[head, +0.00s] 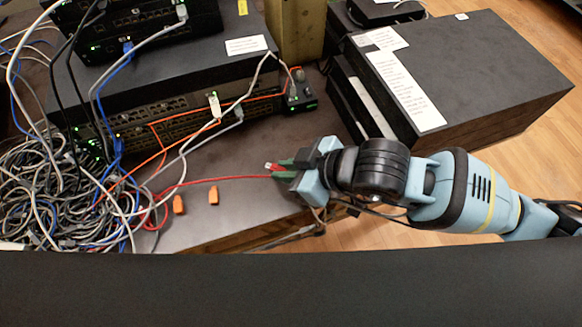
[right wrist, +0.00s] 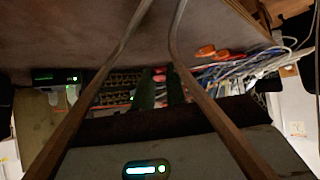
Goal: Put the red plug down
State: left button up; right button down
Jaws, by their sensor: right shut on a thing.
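The red plug (head: 272,167) is between the green-tipped fingers of my right gripper (head: 283,169) in the head view, and the gripper is shut on it. The gripper is over the right part of the brown table. A red cable (head: 222,179) runs left from the plug toward the cable heap. In the right wrist view the two green fingers (right wrist: 161,88) are close together, and the plug is too dark and small to make out clearly. My left gripper is in neither view.
Two orange pieces (head: 178,204) (head: 213,196) lie on the table (head: 250,222) left of my gripper. A tangled cable heap (head: 60,195) fills the left. Stacked network switches (head: 160,75) stand behind. A small black device (head: 299,92) and black cabinet (head: 470,75) stand beyond.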

jog(key=shift+w+d+f, duration=0.1)
jog(key=shift+w+d, duration=0.3)
jog(key=shift+w, duration=0.4)
jog(key=shift+f, duration=1.8)
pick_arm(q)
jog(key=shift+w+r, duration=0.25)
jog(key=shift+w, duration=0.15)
